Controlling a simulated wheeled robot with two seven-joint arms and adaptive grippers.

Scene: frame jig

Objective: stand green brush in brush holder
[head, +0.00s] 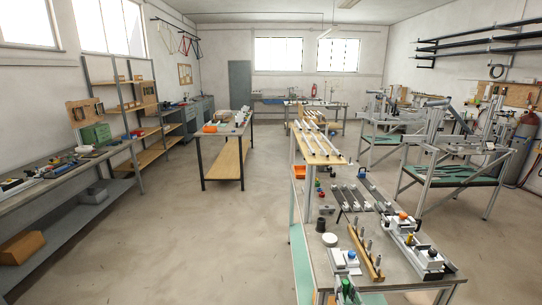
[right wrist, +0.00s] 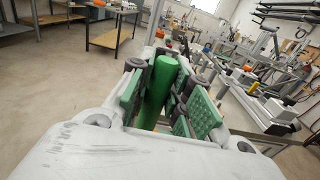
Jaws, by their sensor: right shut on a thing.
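The green brush (right wrist: 160,88) shows in the right wrist view as a green cylinder between the two padded fingers of my right gripper (right wrist: 163,72), which is shut on it. In the head view the green brush (head: 346,287) is a small green piece at the bottom edge, above the near end of the workbench, with my right gripper (head: 345,297) around it and mostly cut off. A dark, round, cup-like thing (head: 320,226) stands on the bench farther back; I cannot tell surely whether it is the brush holder. My left gripper is not in view.
A white round piece (head: 330,239) lies near the dark cup. A wooden rail with upright pegs (head: 366,250), a white block with a blue knob (head: 346,260) and metal profiles (head: 400,235) crowd the bench (head: 323,266). Its left strip is partly bare. Open floor lies left.

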